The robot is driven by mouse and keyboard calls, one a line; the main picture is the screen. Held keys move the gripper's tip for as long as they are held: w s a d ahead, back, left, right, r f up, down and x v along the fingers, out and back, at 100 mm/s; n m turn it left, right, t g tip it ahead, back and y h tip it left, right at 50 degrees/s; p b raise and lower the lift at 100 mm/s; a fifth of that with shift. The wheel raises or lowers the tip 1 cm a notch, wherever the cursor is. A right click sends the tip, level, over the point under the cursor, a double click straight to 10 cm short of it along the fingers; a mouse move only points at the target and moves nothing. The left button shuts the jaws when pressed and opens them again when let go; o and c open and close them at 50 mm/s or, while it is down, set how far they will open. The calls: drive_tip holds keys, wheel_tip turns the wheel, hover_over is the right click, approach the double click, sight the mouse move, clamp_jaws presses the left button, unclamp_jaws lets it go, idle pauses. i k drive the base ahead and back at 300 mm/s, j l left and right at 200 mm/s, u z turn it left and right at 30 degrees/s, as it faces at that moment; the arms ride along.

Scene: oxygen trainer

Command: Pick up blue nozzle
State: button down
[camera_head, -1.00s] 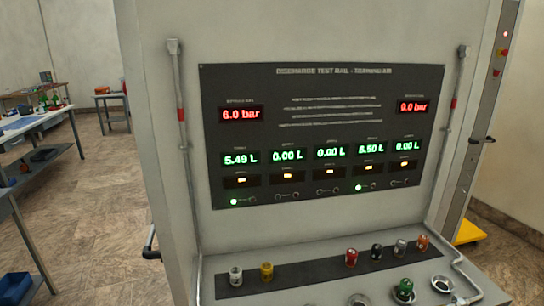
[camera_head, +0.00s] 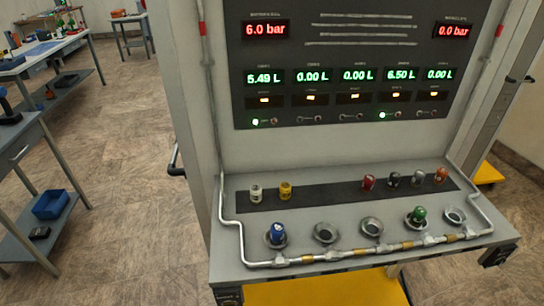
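The blue nozzle (camera_head: 277,233) stands upright in the leftmost round socket on the front shelf of the test bench (camera_head: 340,172). It is near the left end of the socket row, just behind the silver front pipe. My gripper does not show in this view, and nothing touches the blue nozzle.
A green nozzle (camera_head: 419,215) sits in another socket; three sockets are empty. White (camera_head: 255,193), yellow (camera_head: 286,190), red (camera_head: 369,182), black (camera_head: 393,179), grey (camera_head: 418,177) and orange (camera_head: 440,175) nozzles stand on the dark strip behind. A silver pipe (camera_head: 330,257) borders the shelf's front.

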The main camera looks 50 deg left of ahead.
sight(277, 232)
drive_tip(key=u, duration=2.05)
drive_tip(key=i+j+z, duration=0.25)
drive_tip(key=j, duration=0.1)
